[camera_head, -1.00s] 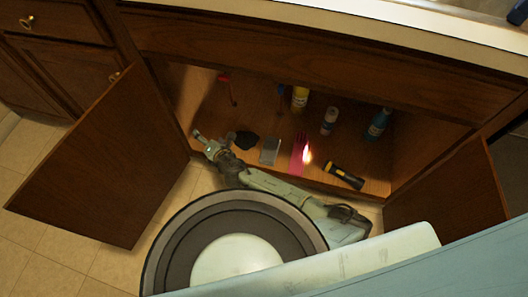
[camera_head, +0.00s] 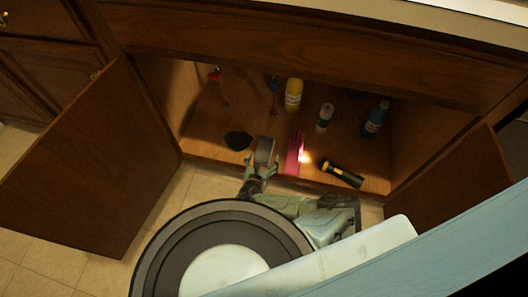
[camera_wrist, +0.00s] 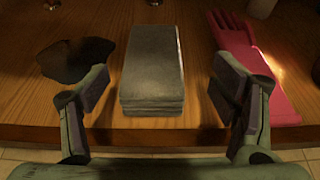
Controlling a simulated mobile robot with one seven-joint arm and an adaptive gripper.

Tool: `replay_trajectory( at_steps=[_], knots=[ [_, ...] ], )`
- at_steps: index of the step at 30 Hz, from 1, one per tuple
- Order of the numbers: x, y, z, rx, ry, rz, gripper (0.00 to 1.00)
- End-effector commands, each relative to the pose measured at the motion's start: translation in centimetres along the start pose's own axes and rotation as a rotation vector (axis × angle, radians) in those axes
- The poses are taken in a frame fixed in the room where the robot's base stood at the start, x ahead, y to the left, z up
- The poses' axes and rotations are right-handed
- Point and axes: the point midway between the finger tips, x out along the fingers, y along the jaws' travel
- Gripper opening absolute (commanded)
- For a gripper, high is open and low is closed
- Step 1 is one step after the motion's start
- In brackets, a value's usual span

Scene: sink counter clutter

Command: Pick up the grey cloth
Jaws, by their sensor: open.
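The grey cloth (camera_wrist: 153,65) is a folded, block-like stack lying flat on the wooden cabinet floor near its front edge. In the head view the cloth (camera_head: 265,148) is partly hidden by my gripper (camera_head: 262,165). In the wrist view my gripper (camera_wrist: 163,88) is open and empty. One finger is to the left of the cloth and the other to the right, with gaps on both sides. The fingers appear at the cloth's near end; I cannot tell their exact height above the floor.
A crumpled black item (camera_wrist: 75,60) lies left of the cloth, and a pink glove (camera_wrist: 255,70) lies close to its right. A flashlight (camera_head: 342,173) is farther right. Several bottles, including a yellow one (camera_head: 293,95), stand behind. Open cabinet doors (camera_head: 85,165) flank the opening.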

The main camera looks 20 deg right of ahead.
Motion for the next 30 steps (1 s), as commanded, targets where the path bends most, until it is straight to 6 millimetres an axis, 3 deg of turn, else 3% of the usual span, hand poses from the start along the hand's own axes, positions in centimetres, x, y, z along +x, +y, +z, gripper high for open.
replay_trajectory(
  at_steps=[13, 21, 30],
  knots=[
    [5.2, 0.8, -0.3, 0.0, 0.001, 0.001, 0.8],
    [5.5, 0.8, -0.1, 0.001, 0.001, 0.001, 0.8],
    [5.4, 0.8, -0.1, 0.001, 0.001, 0.001, 0.61]
  ],
)
